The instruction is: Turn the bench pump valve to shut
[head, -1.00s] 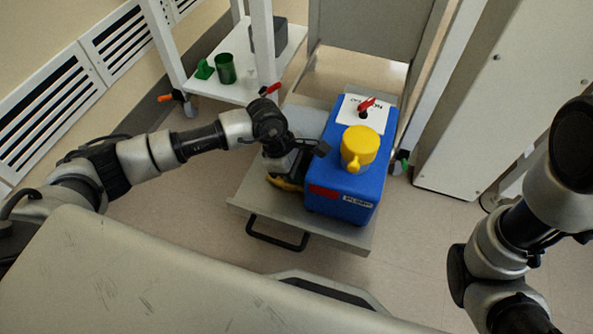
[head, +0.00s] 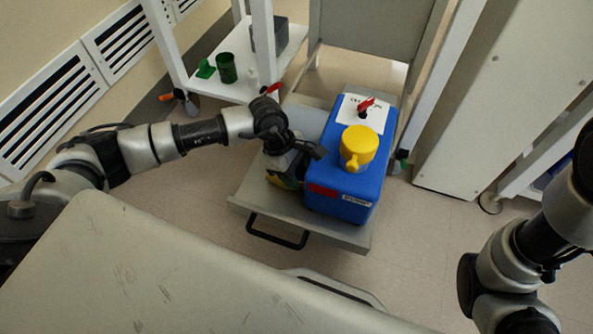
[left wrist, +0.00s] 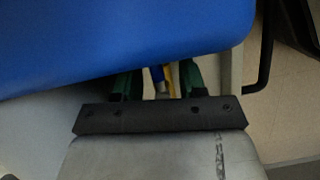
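The blue pump (head: 340,175) stands on a low grey cart, with a yellow cap (head: 358,146) on its top. The red valve handle (head: 366,106) sits on a white label (head: 352,112) at the pump's far end; the label's print is too small to read. My left gripper (head: 285,178) points down beside the pump's left side, away from the valve. In the left wrist view its green-padded fingers (left wrist: 158,85) are apart, with something narrow, blue and yellow, showing between them; I cannot tell what it is. The pump's blue side fills the upper part of that view. My right gripper is out of frame.
The cart (head: 330,232) has a black handle (head: 277,231) at its front edge. A white shelf (head: 215,88) at the back left holds a green cup (head: 227,68). A tall cabinet (head: 490,110) stands at the right. Floor is clear between cabinet and cart.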

